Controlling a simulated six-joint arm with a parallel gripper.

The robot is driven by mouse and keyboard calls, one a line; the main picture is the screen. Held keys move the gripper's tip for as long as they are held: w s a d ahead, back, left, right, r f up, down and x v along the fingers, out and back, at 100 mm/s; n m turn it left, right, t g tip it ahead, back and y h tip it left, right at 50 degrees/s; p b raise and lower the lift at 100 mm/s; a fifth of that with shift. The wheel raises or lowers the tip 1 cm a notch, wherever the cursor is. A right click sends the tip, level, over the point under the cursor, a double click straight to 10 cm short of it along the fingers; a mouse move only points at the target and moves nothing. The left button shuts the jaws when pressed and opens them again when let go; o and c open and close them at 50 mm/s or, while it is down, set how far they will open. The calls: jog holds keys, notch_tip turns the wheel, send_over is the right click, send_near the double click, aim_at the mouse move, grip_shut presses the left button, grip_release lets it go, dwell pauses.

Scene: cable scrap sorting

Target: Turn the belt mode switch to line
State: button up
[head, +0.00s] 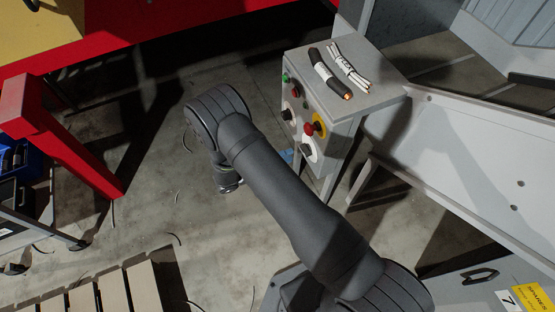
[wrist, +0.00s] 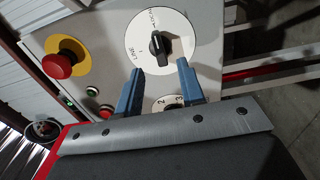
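The belt mode switch is a black knob (wrist: 158,46) on a round white dial (wrist: 178,32). One label on the dial reads LINE, at the knob's lower left; another, near the top, is too small to read surely. The knob's bar runs roughly up and down in the wrist view; its pointing end is unclear. My gripper (wrist: 160,82) is open and empty, its two blue fingers just below the knob and apart from it. In the head view the white dial (head: 310,155) is low on the control box front.
The grey control box (head: 380,75) carries a red emergency button on yellow (wrist: 62,60), small push buttons and a second numbered dial (wrist: 171,101), partly hidden by my fingers. A grey chute (head: 470,150) stands right.

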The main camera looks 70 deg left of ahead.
aim_at(305, 150)
jog(key=shift+w, duration=2.65)
jog(key=shift+c, duration=0.3)
jog(key=c, duration=0.7)
